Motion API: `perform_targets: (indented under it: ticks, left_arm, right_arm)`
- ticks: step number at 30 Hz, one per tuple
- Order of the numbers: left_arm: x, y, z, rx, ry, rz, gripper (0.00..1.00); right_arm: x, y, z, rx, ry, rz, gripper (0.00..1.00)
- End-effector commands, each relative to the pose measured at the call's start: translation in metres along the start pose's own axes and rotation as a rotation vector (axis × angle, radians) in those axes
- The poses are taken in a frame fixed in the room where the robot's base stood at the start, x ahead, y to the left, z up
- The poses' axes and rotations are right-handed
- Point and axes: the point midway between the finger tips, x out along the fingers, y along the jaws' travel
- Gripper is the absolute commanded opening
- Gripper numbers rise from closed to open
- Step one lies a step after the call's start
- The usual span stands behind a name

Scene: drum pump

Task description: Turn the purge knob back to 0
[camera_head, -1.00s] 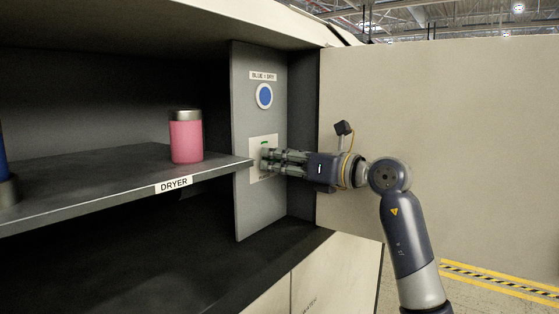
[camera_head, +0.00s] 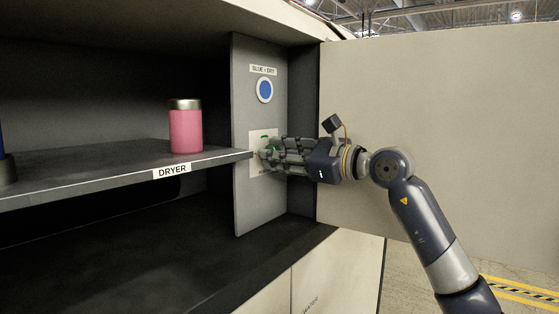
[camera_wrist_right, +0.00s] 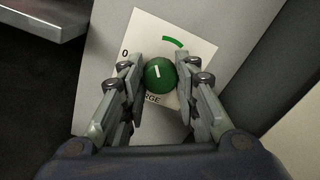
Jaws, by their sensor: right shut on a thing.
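The purge knob (camera_wrist_right: 160,75) is a round green knob with a white pointer line, on a white plate (camera_wrist_right: 142,30) fixed to the grey panel. In the right wrist view its pointer aims nearly straight up, slightly left, between the "0" mark at the left and a green arc (camera_wrist_right: 173,42) at the upper right. My right gripper (camera_wrist_right: 161,78) is shut on the knob, one finger on each side. In the head view the right gripper (camera_head: 266,154) reaches the panel from the right and mostly hides the knob. My left gripper is not in view.
A grey shelf labelled DRYER (camera_head: 120,172) ends close to the left of the plate. A pink canister (camera_head: 186,128) stands on it. A blue round indicator (camera_head: 264,90) is above the plate. An open cream door (camera_head: 440,130) stands behind my right arm.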

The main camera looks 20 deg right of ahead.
Motion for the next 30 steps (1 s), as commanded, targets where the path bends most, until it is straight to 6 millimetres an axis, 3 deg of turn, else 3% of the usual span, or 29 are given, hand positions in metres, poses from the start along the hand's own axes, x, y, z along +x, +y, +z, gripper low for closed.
perform_targets:
  ticks: [18, 30]
  left_arm:
    - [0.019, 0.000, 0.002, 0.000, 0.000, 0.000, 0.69]
    - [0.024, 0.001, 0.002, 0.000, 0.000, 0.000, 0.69]
  right_arm:
    - [0.000, 0.000, -0.001, -0.581, 0.001, -0.001, 0.05]
    - [0.000, 0.001, 0.000, -0.852, 0.000, 0.000, 0.05]
